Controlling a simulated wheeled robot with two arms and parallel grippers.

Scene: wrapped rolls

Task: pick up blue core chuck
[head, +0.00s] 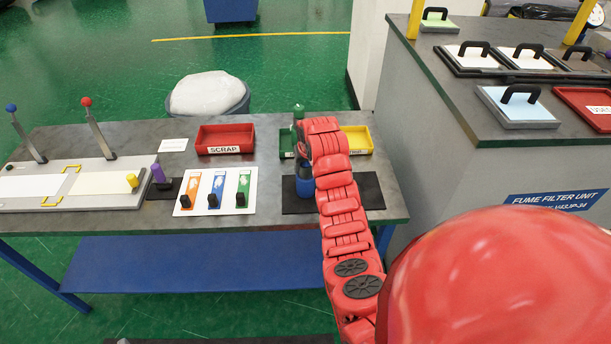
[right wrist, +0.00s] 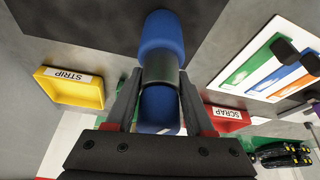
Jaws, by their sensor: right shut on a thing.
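The blue core chuck (head: 305,187) is at the black mat (head: 372,190) on the right part of the workbench. In the right wrist view the chuck (right wrist: 161,38) is a blue cylinder with a dark grey band around its middle. My right gripper (right wrist: 160,82) is shut on it, one finger on each side near the band. In the head view my red forearm and wrist hide most of this gripper and part of the chuck. I cannot tell whether the chuck still touches the mat. My left gripper is not in view.
A red SCRAP tray (head: 225,139), a partly hidden green tray (head: 287,143) and a yellow STRIP tray (head: 358,139) stand behind the mat. A white board (head: 215,191) with coloured panels and black knobs lies left of it. A green-topped object (head: 298,109) stands behind my wrist.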

